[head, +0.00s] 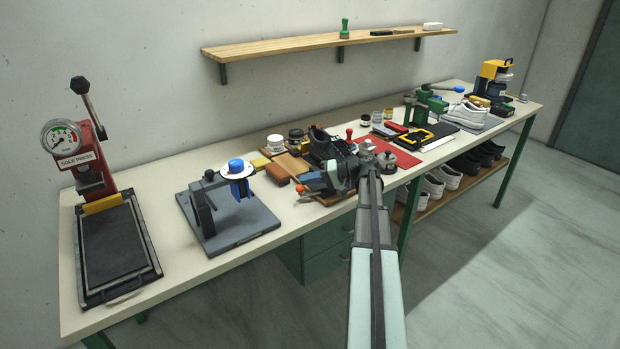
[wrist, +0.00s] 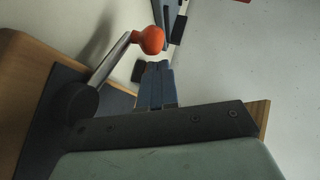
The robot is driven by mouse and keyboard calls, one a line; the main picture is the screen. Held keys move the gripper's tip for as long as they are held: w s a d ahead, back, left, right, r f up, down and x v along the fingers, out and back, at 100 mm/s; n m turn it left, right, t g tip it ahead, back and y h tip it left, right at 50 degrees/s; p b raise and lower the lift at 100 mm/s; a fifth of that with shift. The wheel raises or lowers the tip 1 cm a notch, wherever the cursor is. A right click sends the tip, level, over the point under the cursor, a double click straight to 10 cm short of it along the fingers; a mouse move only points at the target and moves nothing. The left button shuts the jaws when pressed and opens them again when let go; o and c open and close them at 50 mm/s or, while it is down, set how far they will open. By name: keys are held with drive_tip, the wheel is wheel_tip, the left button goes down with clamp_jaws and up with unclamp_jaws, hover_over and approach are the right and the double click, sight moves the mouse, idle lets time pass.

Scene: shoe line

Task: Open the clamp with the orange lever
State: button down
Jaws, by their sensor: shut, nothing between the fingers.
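The orange ball knob (head: 300,188) of the lever shows at the left end of my gripper in the head view. In the wrist view the orange knob (wrist: 152,40) sits on a slanted metal lever (wrist: 108,62), which runs down left to a round dark pivot (wrist: 75,103). My gripper (head: 311,181) is low over the middle of the bench. The rest of the clamp is mostly hidden by my gripper and arm.
A stand with a blue-capped white disc (head: 237,169) is on the bench left of my gripper. Brushes and jars, such as a white jar (head: 276,143), crowd behind it. A red mat (head: 393,155) lies to the right. Bare bench top (head: 160,190) shows farther left.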

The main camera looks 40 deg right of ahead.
drive_tip(key=shift+s+a, duration=0.5)
drive_tip(key=shift+s, duration=0.15)
drive_tip(key=shift+s+a, duration=0.1)
drive_tip(key=shift+s, duration=0.1)
idle(1.6)
drive_tip(key=v, duration=1.3)
drive_tip(key=shift+s+d, duration=0.2)
drive_tip(key=shift+d, duration=0.15)
